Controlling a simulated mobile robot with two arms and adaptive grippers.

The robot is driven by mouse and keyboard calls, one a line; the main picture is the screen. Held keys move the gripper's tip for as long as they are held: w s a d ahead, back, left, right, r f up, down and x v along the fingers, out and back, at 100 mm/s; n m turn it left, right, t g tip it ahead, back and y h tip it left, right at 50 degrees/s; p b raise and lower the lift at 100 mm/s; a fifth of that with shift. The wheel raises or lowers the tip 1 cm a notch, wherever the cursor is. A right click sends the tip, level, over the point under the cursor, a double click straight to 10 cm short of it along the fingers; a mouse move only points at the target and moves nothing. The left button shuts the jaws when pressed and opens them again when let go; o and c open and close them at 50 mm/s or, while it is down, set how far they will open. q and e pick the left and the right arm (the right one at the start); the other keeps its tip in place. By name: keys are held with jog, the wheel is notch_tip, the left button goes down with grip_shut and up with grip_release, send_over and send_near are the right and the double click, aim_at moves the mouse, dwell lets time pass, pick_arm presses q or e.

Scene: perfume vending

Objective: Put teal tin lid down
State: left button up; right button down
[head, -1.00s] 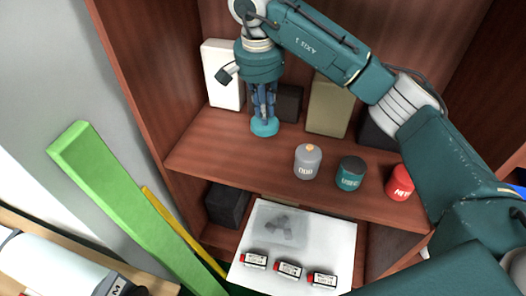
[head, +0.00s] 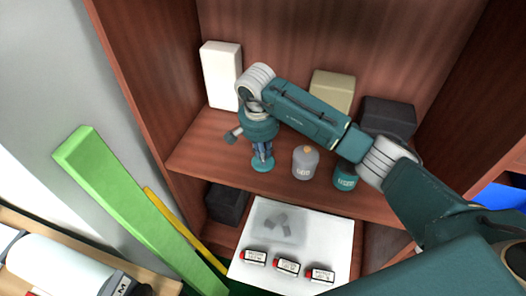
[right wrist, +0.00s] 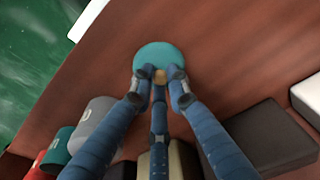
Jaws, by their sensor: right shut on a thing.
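The teal tin lid (head: 262,164) is a round disc under my right gripper (head: 262,151) in the head view, over the left part of the wooden shelf. In the right wrist view the lid (right wrist: 160,56) shows past the fingers of my right gripper (right wrist: 160,82). The fingers are shut on a small tan knob at its middle. The lid is at or very close to the shelf surface; I cannot tell whether it touches. My left gripper is not in view.
A grey tin with an orange knob (head: 305,163) and a lidless-looking dark teal tin (head: 345,176) stand to the right on the shelf (head: 215,150). White (head: 221,75), olive (head: 332,98) and dark (head: 388,117) boxes stand behind. Below is a white tray (head: 330,232) with small labelled bottles.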

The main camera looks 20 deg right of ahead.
jog(key=shift+f, duration=0.15)
jog(key=c, duration=1.7)
grip_release()
jog(key=shift+r, duration=0.65)
jog(key=shift+s+a+r+b, duration=0.2)
jog(key=shift+r+b, duration=0.35)
jog(key=shift+r, duration=1.3)
jog(key=shift+s+a+r+b, duration=0.15)
jog(key=shift+r+b, duration=0.4)
jog(key=shift+r, duration=1.25)
jog(key=shift+s+a+r+b, duration=0.2)
jog(key=shift+r+b, duration=0.35)
jog(key=shift+r, duration=1.3)
